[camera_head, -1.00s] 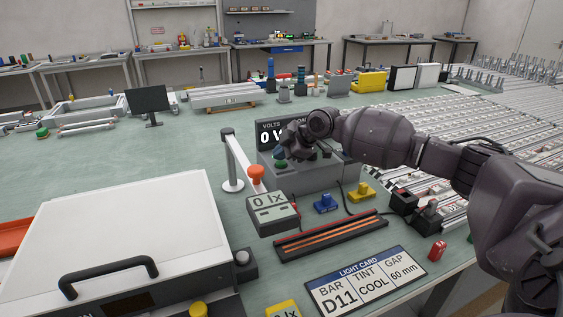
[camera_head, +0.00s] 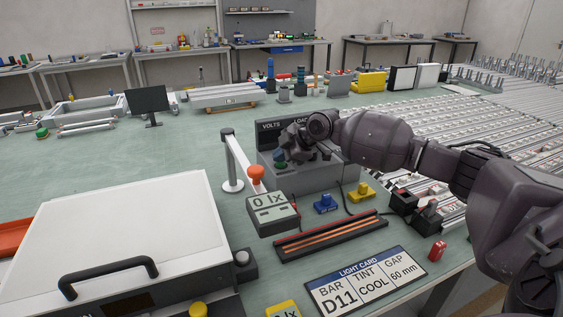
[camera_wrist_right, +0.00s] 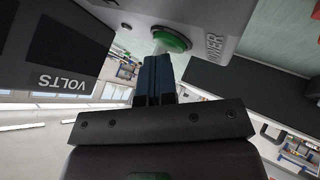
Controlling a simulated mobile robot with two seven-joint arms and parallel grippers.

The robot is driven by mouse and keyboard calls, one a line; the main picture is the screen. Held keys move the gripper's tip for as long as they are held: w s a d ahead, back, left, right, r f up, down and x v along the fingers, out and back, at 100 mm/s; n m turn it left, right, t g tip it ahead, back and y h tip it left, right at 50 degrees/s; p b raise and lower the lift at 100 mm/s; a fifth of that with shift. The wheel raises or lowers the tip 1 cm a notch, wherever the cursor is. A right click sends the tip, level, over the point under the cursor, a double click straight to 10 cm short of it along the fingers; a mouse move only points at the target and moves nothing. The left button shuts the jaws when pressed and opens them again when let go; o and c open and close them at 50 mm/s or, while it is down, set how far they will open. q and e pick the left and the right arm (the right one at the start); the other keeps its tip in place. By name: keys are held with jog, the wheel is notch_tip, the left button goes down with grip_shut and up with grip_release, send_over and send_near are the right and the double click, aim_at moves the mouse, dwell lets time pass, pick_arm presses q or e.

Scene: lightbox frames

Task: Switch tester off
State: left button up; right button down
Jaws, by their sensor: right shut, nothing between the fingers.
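The tester (camera_head: 318,178) is a grey box with a dark display panel (camera_head: 268,134) labelled VOLTS and LOAD. Its readout is blank. A green button (camera_head: 280,165) sits on its sloped front. In the right wrist view this green button (camera_wrist_right: 172,40) is beside the word POWER, and the dark panel (camera_wrist_right: 65,52) shows no digits. My right gripper (camera_head: 290,155) is shut and empty, its blue-dark fingertips (camera_wrist_right: 155,62) right at the button; I cannot tell whether they touch it. The gripper hides part of the panel and front. My left gripper is not in view.
A blue (camera_head: 325,203) and a yellow connector (camera_head: 362,192) lie close by. A white lightbox (camera_head: 125,230) fills the near left. The table behind is partly clear.

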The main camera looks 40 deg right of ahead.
aim_at(281, 164)
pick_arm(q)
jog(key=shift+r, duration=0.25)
pick_arm(e)
jog(key=shift+r, duration=0.3)
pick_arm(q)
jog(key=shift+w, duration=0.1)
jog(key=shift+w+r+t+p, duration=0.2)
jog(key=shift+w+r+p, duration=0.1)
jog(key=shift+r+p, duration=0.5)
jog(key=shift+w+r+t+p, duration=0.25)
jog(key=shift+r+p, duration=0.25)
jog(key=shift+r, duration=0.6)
pick_arm(e)
jog(key=shift+r, duration=3.05)
